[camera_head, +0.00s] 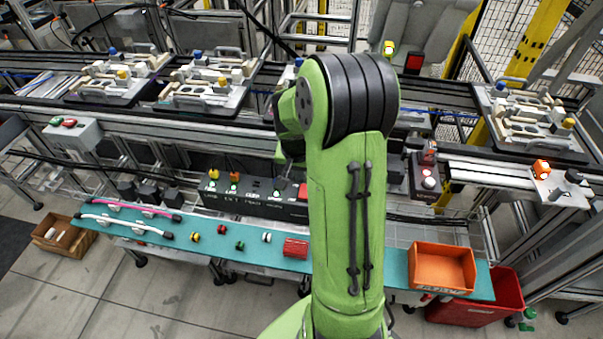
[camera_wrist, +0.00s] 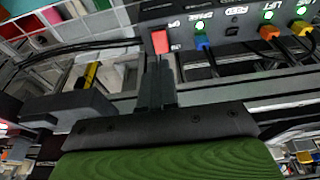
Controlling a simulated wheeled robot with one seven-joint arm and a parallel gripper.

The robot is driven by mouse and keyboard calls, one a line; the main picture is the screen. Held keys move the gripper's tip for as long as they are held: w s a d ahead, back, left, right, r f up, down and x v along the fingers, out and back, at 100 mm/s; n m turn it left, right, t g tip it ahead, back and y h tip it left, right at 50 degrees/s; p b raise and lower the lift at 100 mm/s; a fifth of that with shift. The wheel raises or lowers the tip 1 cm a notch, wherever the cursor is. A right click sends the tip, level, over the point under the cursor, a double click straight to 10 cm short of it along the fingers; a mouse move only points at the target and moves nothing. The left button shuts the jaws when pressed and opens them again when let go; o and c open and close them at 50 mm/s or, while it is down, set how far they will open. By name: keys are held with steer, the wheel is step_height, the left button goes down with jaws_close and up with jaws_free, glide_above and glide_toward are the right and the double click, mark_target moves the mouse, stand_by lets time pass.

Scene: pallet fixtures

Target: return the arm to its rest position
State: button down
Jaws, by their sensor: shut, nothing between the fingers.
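My green arm rises through the middle of the head view, bent at a black-banded joint, and hides much of what lies behind it. My gripper (camera_wrist: 157,85) shows in the wrist view with its dark fingers together and nothing between them. Its tips are close in the picture to a red block-shaped part (camera_wrist: 160,42) on a dark control box (camera_wrist: 235,28); I cannot tell whether they touch. The same control box (camera_head: 258,207) stands behind the teal shelf in the head view, left of my arm.
A teal shelf (camera_head: 345,266) carries pink and white cables, small connectors, a red block (camera_head: 295,248) and an orange bin (camera_head: 442,267). A red crate (camera_head: 482,305) stands below right. Conveyor rails with pallet fixtures (camera_head: 205,84) run behind. Coloured plugs and cables (camera_wrist: 268,32) line the box.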

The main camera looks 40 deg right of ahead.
steer(key=shift+s+a+r, duration=0.1)
steer(key=shift+r, duration=0.2)
